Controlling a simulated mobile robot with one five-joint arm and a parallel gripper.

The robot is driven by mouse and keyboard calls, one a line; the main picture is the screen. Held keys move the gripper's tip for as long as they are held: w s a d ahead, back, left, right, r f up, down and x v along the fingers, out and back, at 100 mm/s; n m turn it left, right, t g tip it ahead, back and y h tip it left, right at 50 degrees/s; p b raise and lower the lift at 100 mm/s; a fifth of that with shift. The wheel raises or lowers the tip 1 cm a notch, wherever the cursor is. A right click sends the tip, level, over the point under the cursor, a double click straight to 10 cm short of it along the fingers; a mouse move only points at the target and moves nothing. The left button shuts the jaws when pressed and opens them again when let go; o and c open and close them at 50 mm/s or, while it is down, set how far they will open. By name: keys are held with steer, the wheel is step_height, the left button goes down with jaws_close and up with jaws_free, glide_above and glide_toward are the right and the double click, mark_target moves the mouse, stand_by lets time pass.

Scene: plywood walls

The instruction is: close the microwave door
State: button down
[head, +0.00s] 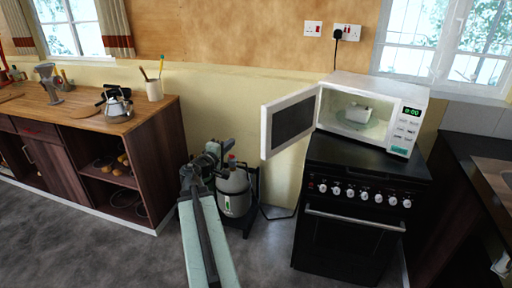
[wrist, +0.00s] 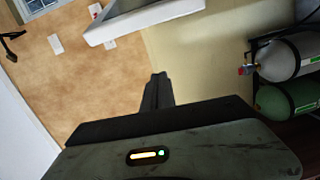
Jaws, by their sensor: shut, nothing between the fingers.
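The white microwave (head: 414,98) stands on the black stove with its door (head: 290,122) swung wide open to the left. A small white item (head: 356,112) sits inside on the turntable. My gripper (head: 214,150) is at the end of my outstretched arm, left of the door and lower in the picture, apart from it. In the wrist view the dark fingers (wrist: 157,90) are together with nothing between them. A white part that looks like the door (wrist: 140,18) shows beyond them at the top of that view, not touching.
Gas cylinders (head: 234,190) stand behind my gripper and also show at the right of the wrist view (wrist: 290,57). The black stove (head: 350,235) is under the microwave. A wooden counter (head: 80,118) with a kettle (head: 117,105) is at left. Grey floor lies between.

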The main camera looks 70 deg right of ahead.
steer(key=s+d, duration=0.3)
steer(key=d, duration=0.9)
steer(key=shift+n+h, duration=0.3)
steer(key=shift+h, duration=0.1)
steer(key=shift+s+a+r, duration=0.15)
steer(key=shift+s+a, duration=0.2)
steer(key=shift+s, duration=0.25)
steer(key=shift+s+a+r, duration=0.1)
steer(key=shift+s+a, duration=0.2)
steer(key=shift+s, duration=0.35)
steer(key=shift+s+a+r, duration=0.15)
steer(key=shift+s+a, duration=0.2)
steer(key=shift+s, duration=0.25)
